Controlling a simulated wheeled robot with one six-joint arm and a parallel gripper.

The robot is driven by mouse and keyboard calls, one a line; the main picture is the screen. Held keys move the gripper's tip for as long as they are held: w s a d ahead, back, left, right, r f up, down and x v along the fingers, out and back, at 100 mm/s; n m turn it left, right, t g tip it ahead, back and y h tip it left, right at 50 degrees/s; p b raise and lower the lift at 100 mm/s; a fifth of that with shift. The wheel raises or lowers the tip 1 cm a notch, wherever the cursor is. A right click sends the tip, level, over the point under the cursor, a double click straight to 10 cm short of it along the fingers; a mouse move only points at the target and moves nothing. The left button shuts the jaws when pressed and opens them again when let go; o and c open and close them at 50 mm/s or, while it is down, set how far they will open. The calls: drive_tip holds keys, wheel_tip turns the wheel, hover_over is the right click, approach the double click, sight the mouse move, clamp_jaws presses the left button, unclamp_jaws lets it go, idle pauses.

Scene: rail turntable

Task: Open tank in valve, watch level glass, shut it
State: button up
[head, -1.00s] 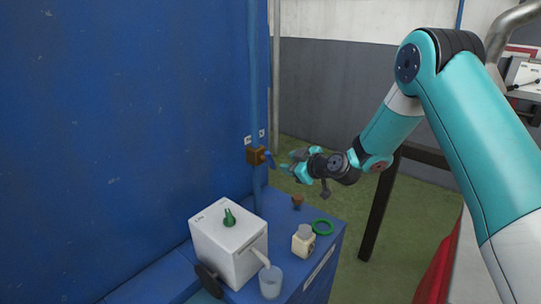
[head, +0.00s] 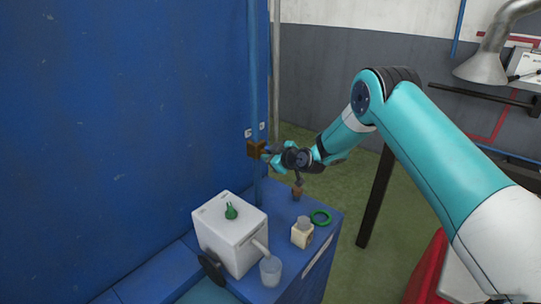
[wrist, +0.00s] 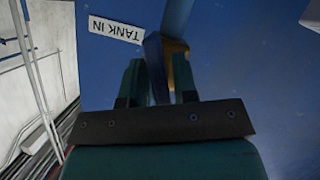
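The tank in valve is a brass body (head: 256,149) on a vertical blue pipe (head: 254,90) against the blue wall. Its blue lever (wrist: 157,75) shows in the wrist view, below a white "TANK IN" label (wrist: 116,29). My gripper (head: 267,157) is at the valve, reaching in from the right. In the wrist view its two fingers (wrist: 159,80) stand apart on either side of the lever, with a gap visible to the right finger. The fingers partly hide the valve in the head view. I cannot make out a level glass.
A blue cabinet top (head: 283,206) below holds a white box (head: 229,236) with a green knob, a clear cup (head: 270,271), a small cream container (head: 302,233), a green ring (head: 321,217) and a brown-handled object (head: 297,192). A dark post (head: 376,200) stands right of the cabinet.

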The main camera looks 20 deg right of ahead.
clamp_jaws()
drive_tip(key=f+m+b, duration=0.1)
drive_tip(key=b, duration=0.3)
drive_tip(key=shift+g, duration=0.3)
drive_tip(key=m+y+b, duration=0.1)
drive_tip(key=b, duration=0.1)
drive_tip(key=shift+r+g+b, duration=0.1)
drive_tip(key=shift+g+b, duration=0.2)
drive_tip(key=shift+b, duration=0.05)
drive_tip(key=shift+r+m+g+y+b, duration=0.35)
drive_tip(key=shift+m+b, duration=0.3)
drive_tip(key=shift+m, duration=0.15)
drive_tip(key=shift+o, duration=1.7)
unclamp_jaws()
drive_tip(key=b+v, duration=0.5)
drive_tip(key=v, duration=1.2)
drive_tip(key=shift+s, duration=0.25)
